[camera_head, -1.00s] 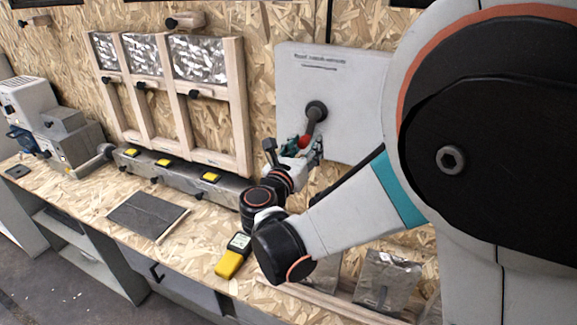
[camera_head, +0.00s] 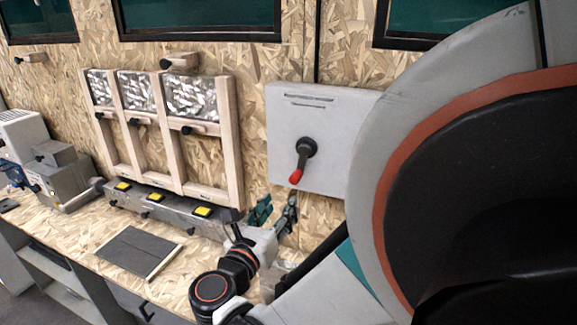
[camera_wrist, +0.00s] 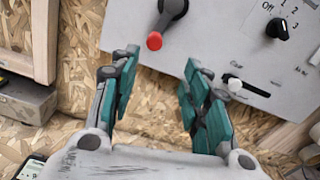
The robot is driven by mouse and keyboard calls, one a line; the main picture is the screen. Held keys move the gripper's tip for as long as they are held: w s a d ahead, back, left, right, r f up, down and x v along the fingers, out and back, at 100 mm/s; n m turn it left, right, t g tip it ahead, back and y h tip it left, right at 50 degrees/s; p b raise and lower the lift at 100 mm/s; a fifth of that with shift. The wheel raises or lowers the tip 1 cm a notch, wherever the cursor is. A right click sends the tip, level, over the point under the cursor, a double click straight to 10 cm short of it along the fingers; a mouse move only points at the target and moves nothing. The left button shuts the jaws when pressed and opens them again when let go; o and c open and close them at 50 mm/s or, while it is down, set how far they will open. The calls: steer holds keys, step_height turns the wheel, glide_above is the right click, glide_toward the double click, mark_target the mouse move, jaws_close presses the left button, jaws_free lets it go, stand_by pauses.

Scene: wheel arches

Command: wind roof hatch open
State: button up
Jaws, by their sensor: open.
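The crank, a black hub and arm (camera_head: 305,149) with a red knob (camera_head: 296,176), is mounted on a pale panel (camera_head: 335,103) on the wall. Its arm points down and slightly left. My gripper (camera_head: 273,208) is open and empty, below and left of the red knob and apart from it. In the wrist view the red knob (camera_wrist: 154,41) shows beyond and between the open fingertips (camera_wrist: 160,68), with the black crank arm (camera_wrist: 172,10) above it. The roof hatch cannot be made out for certain.
The panel also carries a black rotary switch (camera_wrist: 281,28) and a slider (camera_wrist: 247,87), right of my gripper. A wooden frame with foil panels (camera_head: 190,96) stands left, behind a grey box with yellow buttons (camera_head: 170,207). A dark board (camera_head: 140,250) lies on the bench.

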steer(key=shift+d+f, duration=0.1)
steer(key=shift+d, duration=0.05)
steer(key=c, duration=0.7)
steer(key=d+n, duration=0.1)
steer(key=n, duration=0.1)
steer(key=d+f+n+y+b, duration=0.1)
steer(key=d+n, duration=0.2)
steer(key=n, duration=0.1)
steer(key=shift+w+d+f+t+b, duration=0.15)
steer(key=shift+d+f+t+b, duration=0.15)
steer(key=shift+f+t+b, duration=0.1)
jaws_close()
steer(key=s+d+f+n+y+b, duration=0.25)
steer(key=d+n, duration=0.25)
steer(key=n, duration=0.4)
steer(key=w+a+r, duration=0.1)
steer(key=w, duration=0.5)
steer(key=w+a+r, duration=0.1)
steer(key=w+r, duration=0.1)
steer(key=w, duration=0.3)
steer(key=shift+w+a+t, duration=0.3)
steer(key=shift+w+t, duration=0.1)
